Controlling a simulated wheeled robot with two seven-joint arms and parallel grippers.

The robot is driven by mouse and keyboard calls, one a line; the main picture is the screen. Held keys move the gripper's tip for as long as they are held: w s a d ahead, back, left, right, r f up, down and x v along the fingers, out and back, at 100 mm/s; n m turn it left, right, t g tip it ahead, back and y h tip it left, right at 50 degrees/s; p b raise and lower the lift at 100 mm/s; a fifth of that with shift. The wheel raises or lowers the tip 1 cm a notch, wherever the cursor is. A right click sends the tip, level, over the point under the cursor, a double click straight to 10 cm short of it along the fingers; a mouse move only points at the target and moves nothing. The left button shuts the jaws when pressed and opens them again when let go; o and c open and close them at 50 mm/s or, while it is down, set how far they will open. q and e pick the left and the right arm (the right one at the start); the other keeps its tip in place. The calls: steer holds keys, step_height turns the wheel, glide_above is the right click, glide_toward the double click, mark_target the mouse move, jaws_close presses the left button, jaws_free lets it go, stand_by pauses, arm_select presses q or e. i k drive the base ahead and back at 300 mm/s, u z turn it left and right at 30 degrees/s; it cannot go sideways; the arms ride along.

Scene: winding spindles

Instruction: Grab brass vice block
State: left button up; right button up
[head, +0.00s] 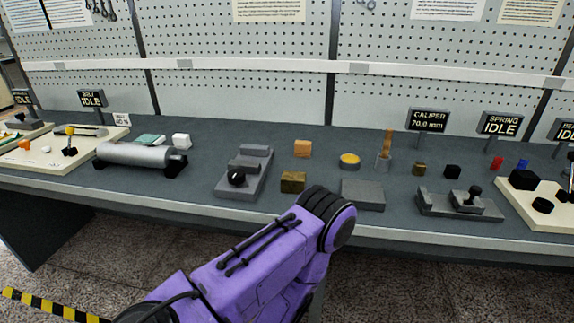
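A dark brass-coloured block (293,182) sits on the grey bench, just right of a grey vice (245,174) with a black knob. Its lower right side is close to my purple arm in the picture. A smaller brass-coloured block (419,168) stands further right, below the caliper sign. I cannot tell for sure which one is the vice block; the larger is nearer the vice. One purple arm of mine rises from the bottom edge to the bench front, but no fingers show. Neither gripper is in view.
An orange-tan block (303,148), a yellow-topped round tin (349,160) and a grey plate (362,194) are close by. A caliper fixture (460,203) stands right, a grey roller (134,154) left. Bare bench lies left of the vice.

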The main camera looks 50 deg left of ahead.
mark_target(292, 181)
steer(key=u, duration=0.65)
steer(key=i, duration=0.65)
steer(key=u, duration=0.65)
